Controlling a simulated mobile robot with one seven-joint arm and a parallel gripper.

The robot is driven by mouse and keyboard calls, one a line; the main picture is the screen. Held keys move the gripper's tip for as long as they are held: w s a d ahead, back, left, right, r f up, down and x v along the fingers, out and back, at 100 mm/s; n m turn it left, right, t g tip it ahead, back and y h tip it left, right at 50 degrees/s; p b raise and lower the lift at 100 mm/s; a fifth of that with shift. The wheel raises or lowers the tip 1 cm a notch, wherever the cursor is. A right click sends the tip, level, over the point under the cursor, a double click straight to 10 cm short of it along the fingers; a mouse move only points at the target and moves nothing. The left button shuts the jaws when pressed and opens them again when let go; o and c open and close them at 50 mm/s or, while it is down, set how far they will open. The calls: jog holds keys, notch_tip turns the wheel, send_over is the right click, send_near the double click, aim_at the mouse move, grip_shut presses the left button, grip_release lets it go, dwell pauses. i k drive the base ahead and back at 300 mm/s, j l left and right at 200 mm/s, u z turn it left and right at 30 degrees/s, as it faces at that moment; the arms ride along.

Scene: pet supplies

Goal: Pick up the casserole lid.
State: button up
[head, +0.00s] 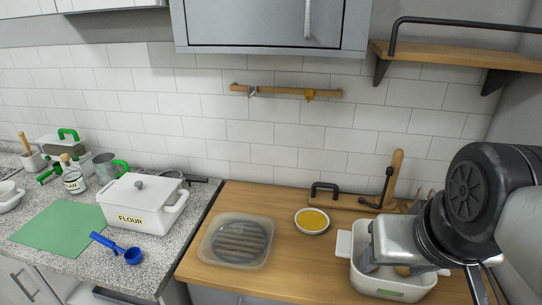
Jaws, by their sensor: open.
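A white casserole-like pot (135,220) with a FLOUR label and side handles stands on the speckled counter at left. Its white lid (138,193) with a grey round knob sits on top. My gripper (372,264) is at the far right, well away from that lid, pointing down over a white open container (361,281) with a side handle. The gripper is open; its fingertips are partly hidden by the hand and the container wall. Brownish items inside the container show only in part.
A blue scoop (130,255) and green mat (58,229) lie by the pot. A clear lidded tub (238,242), a yellow-filled bowl (312,220) and a wooden board (345,203) are on the wooden counter (283,271). A cabinet (270,25) and shelf (455,55) hang above.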

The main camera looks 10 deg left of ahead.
aim_at(239, 241)
jog(key=u, duration=1)
jog(key=z, duration=1.45)
jog(key=u, duration=1.45)
